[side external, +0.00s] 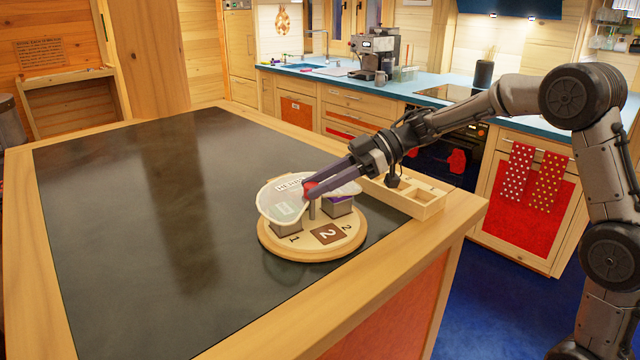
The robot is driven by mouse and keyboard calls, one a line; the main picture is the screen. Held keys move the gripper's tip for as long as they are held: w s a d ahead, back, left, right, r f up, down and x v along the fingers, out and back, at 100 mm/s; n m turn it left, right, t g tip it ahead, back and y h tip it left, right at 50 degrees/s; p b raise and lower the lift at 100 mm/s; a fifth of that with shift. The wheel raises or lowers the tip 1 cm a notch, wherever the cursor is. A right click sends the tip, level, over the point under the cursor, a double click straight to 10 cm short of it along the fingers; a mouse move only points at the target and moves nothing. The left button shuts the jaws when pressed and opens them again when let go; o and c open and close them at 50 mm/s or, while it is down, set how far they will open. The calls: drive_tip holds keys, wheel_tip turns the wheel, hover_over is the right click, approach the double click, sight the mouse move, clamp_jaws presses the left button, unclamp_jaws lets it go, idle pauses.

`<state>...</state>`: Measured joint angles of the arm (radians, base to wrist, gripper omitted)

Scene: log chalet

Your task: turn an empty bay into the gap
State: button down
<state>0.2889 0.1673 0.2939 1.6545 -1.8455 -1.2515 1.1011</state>
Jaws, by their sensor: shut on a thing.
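A round wooden turntable (265,243) sits on the dark tabletop near its right edge. My gripper (311,189) reaches in from the right and is shut on a red knob (309,186) above the central post. The fingers hide part of the cover and far bays.
A wooden compartment tray (425,211) stands right behind the turntable, under my arm. The dark tabletop (150,230) is clear to the left. A wooden rim (400,265) edges the table. The kitchen counter with a coffee machine (374,55) is farther back.

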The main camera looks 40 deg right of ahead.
drive_tip(key=shift+w+n+g, duration=0.15)
drive_tip(key=shift+n+g, duration=0.45)
drive_tip(key=shift+g, duration=0.1)
drive_tip(key=c, duration=0.5)
unclamp_jaws()
drive_tip(key=shift+c, duration=0.2)
drive_tip(key=shift+d, duration=0.1)
drive_tip(key=v, duration=1.3)
drive_tip(key=shift+d, duration=0.45)
drive_tip(key=shift+w, duration=0.15)
